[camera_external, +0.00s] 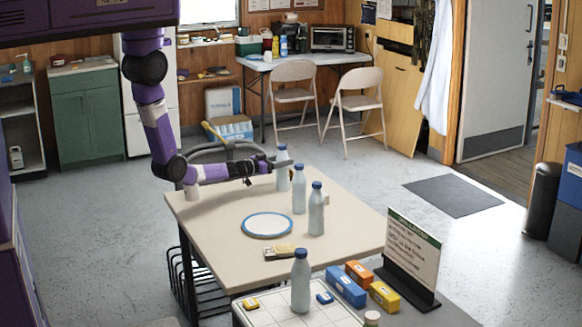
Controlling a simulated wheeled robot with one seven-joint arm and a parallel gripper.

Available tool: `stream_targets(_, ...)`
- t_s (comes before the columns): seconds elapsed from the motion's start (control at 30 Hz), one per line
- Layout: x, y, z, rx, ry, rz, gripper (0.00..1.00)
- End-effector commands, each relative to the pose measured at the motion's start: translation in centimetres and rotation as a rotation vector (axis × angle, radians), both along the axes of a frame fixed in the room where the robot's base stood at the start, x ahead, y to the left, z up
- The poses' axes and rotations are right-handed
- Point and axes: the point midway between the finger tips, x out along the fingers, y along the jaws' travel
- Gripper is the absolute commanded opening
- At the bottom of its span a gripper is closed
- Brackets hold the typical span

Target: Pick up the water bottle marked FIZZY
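Several pale bottles with blue caps stand upright. The farthest bottle (283,181) is on the beige table (200,222), near its back edge. Two more, the middle bottle (299,202) and the right bottle (316,218), stand close together in front of it. A nearer bottle (300,290) stands on a white gridded surface at the front. No marking is readable on any bottle, so I cannot tell which is FIZZY. My gripper (281,162) reaches in from the left at the farthest bottle's upper part. I cannot tell whether it touches or encloses the bottle.
A blue-rimmed white plate (267,226) and a small yellow-and-dark item (279,253) lie on the table. Blue, orange and yellow boxes (346,286) and a sign (412,250) are at front right.

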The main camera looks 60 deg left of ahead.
Motion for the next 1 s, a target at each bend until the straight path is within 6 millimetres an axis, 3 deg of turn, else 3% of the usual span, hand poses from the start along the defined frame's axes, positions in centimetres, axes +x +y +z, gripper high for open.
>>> stream_targets(0.03,0.0,0.0,0.0,0.000,0.000,0.000,0.27)
stream_targets(0.17,0.0,0.0,0.0,0.000,0.000,0.000,0.02)
stream_targets(0.2,0.0,0.0,0.0,0.000,0.000,0.000,0.00)
stream_targets(0.67,0.1,0.0,1.2,0.000,-0.004,-0.001,0.00)
stream_targets(0.87,0.0,0.0,4.0,0.001,-0.005,-0.001,0.00)
stream_targets(1.0,0.0,0.0,7.6,0.003,-0.005,0.000,0.00)
